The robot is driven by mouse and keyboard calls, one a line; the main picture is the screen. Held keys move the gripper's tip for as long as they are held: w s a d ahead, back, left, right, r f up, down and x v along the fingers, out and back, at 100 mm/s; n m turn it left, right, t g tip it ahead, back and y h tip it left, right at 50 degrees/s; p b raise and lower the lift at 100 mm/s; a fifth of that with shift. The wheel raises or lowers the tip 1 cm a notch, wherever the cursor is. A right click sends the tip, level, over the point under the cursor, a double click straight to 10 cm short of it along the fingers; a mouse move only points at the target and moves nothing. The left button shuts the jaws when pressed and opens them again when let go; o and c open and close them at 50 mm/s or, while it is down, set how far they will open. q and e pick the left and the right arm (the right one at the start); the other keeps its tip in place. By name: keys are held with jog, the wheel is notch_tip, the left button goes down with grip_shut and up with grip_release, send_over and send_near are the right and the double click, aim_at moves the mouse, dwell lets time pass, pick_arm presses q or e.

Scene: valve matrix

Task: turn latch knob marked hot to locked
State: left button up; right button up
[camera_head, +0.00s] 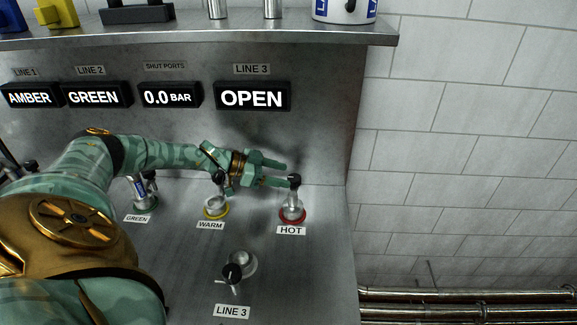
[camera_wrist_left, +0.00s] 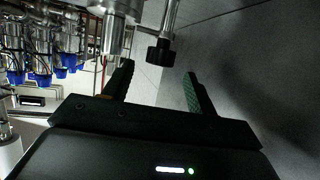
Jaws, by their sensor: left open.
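The latch knob marked HOT (camera_head: 292,212) stands on the steel panel with a red ring at its base and a black tip on top. Its label (camera_head: 291,230) is just in front of it. My left gripper (camera_head: 285,174) is open, its fingers pointing right, close to the black tip of the HOT knob. In the left wrist view a black knob tip (camera_wrist_left: 160,50) on a metal rod shows between and beyond the open fingers. I cannot tell whether a finger touches it. My right gripper is not in view.
The WARM knob (camera_head: 216,207) with a yellow ring and the GREEN knob (camera_head: 145,200) stand to the left. The LINE 3 knob (camera_head: 233,272) is in front. Displays hang behind, the LINE 3 one (camera_head: 252,96) reading OPEN. A shelf (camera_head: 200,36) overhangs above; a tiled wall is right.

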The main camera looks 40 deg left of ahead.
pick_arm(q)
jog(key=v, duration=1.2)
jog(key=shift+s+a+r+p, duration=0.2)
jog(key=shift+s+r+p, duration=0.05)
jog(key=shift+p, duration=0.2)
jog(key=shift+f, duration=0.1)
